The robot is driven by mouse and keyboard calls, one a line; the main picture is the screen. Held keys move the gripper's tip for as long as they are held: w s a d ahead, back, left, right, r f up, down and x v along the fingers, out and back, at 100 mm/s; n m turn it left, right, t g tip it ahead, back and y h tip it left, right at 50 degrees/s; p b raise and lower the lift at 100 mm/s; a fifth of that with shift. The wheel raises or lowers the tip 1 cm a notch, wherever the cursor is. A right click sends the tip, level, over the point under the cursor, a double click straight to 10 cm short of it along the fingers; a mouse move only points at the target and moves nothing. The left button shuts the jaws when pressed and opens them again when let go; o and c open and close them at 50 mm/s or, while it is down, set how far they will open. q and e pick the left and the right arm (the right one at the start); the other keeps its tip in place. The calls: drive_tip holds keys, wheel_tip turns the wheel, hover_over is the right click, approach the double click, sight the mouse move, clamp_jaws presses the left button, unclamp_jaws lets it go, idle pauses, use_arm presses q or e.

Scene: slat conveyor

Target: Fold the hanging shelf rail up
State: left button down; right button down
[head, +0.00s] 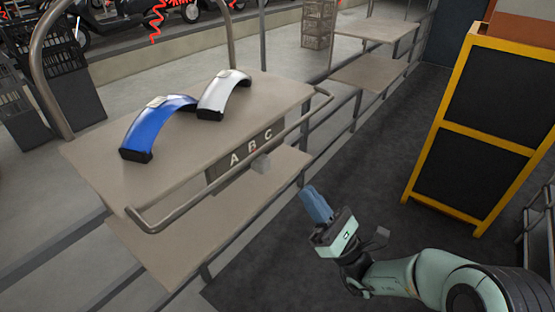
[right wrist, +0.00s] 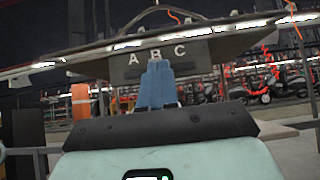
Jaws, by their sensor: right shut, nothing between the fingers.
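The shelf rail (head: 220,187) is a grey metal tube with bent ends, running along the front edge of a beige shelf (head: 105,165). It hangs out in front of the dark A B C plate (head: 252,148); its exact angle is hard to tell. My right gripper (head: 316,203) is to the right of the rail and apart from it, over the dark floor. Its blue fingers are shut and empty, pointing toward the shelf. In the right wrist view the fingers (right wrist: 157,83) stand in front of the A B C plate (right wrist: 155,54). My left gripper is out of view.
A blue arched piece (head: 160,125) and a white one (head: 224,93) lie on the shelf. A lower shelf (head: 190,222) is underneath. A yellow-framed black board (head: 480,120) stands right; dark floor between is clear.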

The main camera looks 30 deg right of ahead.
drive_tip(key=p+x, duration=0.1)
drive_tip(key=x, duration=0.9)
idle(0.4)
